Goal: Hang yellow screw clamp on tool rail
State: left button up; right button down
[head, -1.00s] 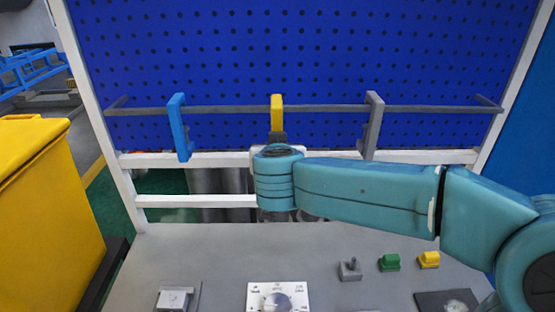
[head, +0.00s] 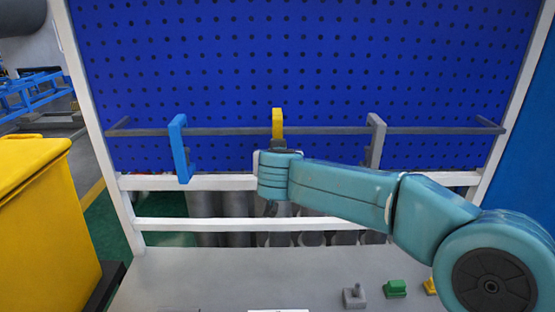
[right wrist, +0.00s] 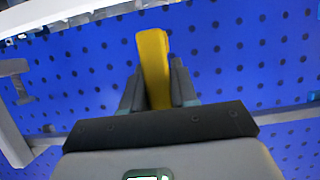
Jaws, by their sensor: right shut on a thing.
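The yellow screw clamp (head: 278,121) is upright at the middle of the tool rail (head: 330,131), its top showing above the rail. I cannot tell whether it bears on the rail. In the right wrist view my right gripper (right wrist: 158,92) is shut on the yellow clamp (right wrist: 153,65), with a dark finger on each side. My left gripper is in neither view.
A blue clamp (head: 179,150) hangs on the rail to the left and a grey clamp (head: 376,143) to the right, with free rail between. A blue pegboard (head: 300,60) stands behind. Small grey (head: 354,297) and green (head: 395,289) pieces sit on the table (head: 240,275).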

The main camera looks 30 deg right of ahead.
jog(key=shift+w+d+f, duration=0.1)
jog(key=shift+w+f, duration=0.05)
jog(key=shift+f, duration=0.15)
jog(key=c, duration=0.8)
grip_release()
jog(key=v, duration=1.6)
jog(key=shift+s, duration=0.25)
